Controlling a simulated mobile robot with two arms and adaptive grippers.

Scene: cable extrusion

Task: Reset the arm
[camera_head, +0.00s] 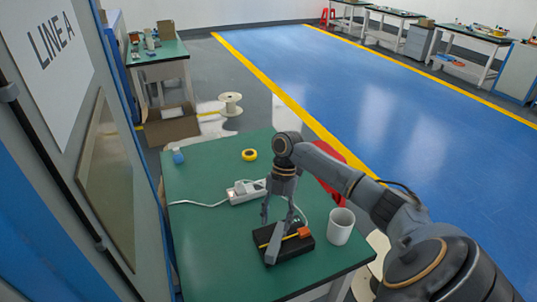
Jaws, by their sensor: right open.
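My right arm comes in from the lower right over the green-topped table (206,262). My right gripper (280,228) points down, open, above or at a small black block (300,246) with a yellow strip and an orange piece (304,232) on it. I cannot tell whether its fingers touch the block. Behind the gripper lies a white power strip (240,194) with a white cable (198,204) running off to the left. My left gripper is not in view.
A white mug (341,227) stands close to the right of the black block. A grey cabinet marked LINE A (52,48) bounds the left. The blue floor (370,90) is clear.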

